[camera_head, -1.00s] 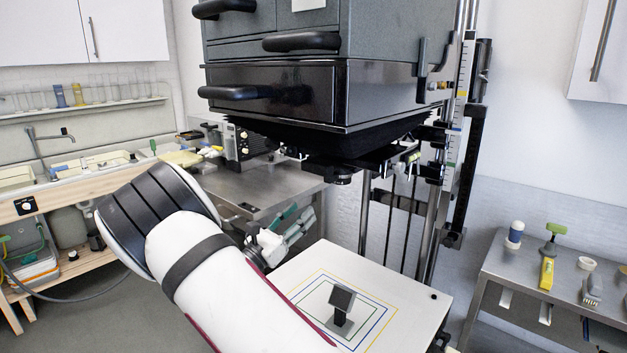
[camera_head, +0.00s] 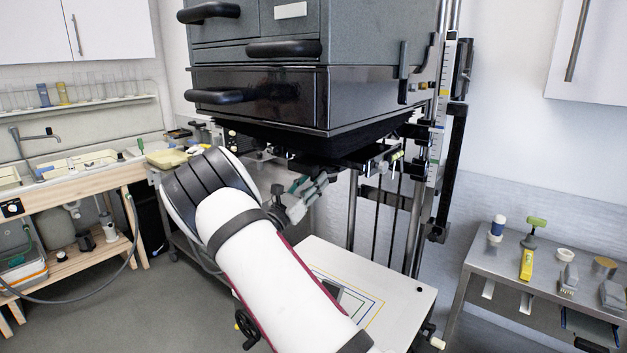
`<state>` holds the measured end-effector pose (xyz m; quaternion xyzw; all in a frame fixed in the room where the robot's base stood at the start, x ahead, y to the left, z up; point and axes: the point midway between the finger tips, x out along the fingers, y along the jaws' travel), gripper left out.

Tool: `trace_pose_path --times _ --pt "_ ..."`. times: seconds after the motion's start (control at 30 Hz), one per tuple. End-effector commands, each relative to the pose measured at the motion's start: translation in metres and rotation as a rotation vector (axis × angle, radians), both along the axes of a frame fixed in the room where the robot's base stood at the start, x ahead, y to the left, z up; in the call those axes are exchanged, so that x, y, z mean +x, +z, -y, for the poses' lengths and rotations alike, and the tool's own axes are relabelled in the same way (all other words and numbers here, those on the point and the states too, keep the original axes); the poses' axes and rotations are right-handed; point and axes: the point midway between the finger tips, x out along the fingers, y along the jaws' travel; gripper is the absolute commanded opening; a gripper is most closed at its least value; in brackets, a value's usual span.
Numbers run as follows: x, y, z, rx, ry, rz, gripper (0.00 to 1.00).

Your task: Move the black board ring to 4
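The enlarger head (camera_head: 265,97) is a large dark grey box with black handles, with black bellows (camera_head: 300,140) beneath it. The lens area is on the underside, and my gripper partly covers it. I cannot make out the black board ring or any numbers on it. My gripper (camera_head: 318,184) is just below the underside of the head, its grey-green fingers pointing up and right. I cannot tell whether they touch anything or how far apart they are.
The white baseboard (camera_head: 405,308) with coloured frame lines lies below, partly covered by my arm. A scaled column (camera_head: 440,115) stands behind right. A side table (camera_head: 545,268) with small tools is at right. A sink bench (camera_head: 90,180) is at left.

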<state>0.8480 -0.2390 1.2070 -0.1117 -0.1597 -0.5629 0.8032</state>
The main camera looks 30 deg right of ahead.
Motion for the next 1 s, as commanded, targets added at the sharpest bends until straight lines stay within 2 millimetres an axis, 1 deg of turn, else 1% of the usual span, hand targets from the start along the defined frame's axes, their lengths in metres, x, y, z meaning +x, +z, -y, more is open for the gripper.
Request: trace_pose_path --times 0.1,0.33,0.37,0.4,0.47,0.5,0.53,0.77,1.0 --pt "0.0012 0.0016 0.0036 0.0 0.0 0.0 0.4" --pt "0.0015 0.0016 0.0037 0.0 0.0 0.0 0.4" --pt "0.0014 0.0015 0.0036 0.0 0.0 0.0 0.35" --pt "0.0014 0.0015 0.0036 0.0 0.0 0.0 0.26" --pt "0.0014 0.0015 0.0036 0.0 0.0 0.0 0.13" --pt "0.0014 0.0016 0.0035 0.0 0.0 0.0 0.04" --pt "0.0014 0.0015 0.0036 0.0 0.0 0.0 0.0" --pt "0.0016 0.0014 0.0033 0.0 -0.001 -0.001 0.0" --pt "0.0068 -0.0005 0.0017 0.0 -0.039 0.002 0.0"
